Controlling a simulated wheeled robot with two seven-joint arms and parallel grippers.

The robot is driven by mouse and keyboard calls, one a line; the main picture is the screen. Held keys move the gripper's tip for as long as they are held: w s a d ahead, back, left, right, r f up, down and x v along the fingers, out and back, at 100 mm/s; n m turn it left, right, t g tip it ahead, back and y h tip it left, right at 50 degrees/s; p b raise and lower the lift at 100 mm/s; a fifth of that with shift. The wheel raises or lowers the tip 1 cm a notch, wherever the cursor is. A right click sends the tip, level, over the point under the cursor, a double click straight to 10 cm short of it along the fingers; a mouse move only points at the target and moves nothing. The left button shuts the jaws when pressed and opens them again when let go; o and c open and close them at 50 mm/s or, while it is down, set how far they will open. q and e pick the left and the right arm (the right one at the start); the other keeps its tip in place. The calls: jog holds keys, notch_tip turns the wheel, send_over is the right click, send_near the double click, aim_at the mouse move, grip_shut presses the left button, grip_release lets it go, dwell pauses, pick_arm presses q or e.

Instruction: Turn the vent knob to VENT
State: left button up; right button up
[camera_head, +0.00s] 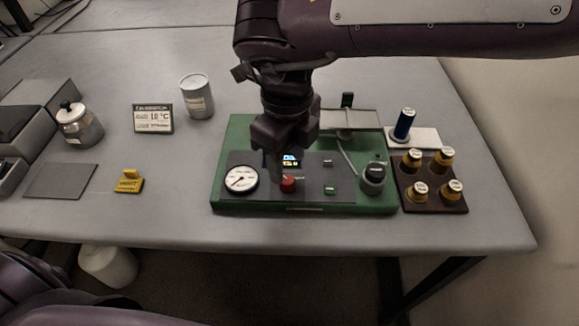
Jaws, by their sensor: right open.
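A green instrument base (225,170) stands on the grey table with a dark control panel. A small red knob (288,184) sits near the panel's front, beside a round white dial gauge (241,179). The lettering near the knob is too small to read, so I cannot tell its setting. My right gripper (285,172) points down over the panel, open, with its fingertips close to the red knob. I cannot tell whether they touch it. The gripper partly hides a small lit display (290,160). My left gripper is out of view.
A dark-topped cylinder (374,178) stands on the base's right end. A yellow block (128,181), jar (80,128) and can (196,97) stand left.

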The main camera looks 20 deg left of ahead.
aim_at(288, 179)
notch_tip(288, 179, down, 4)
jog(key=shift+s+r, duration=0.1)
jog(key=shift+f, duration=0.45)
jog(key=c, duration=1)
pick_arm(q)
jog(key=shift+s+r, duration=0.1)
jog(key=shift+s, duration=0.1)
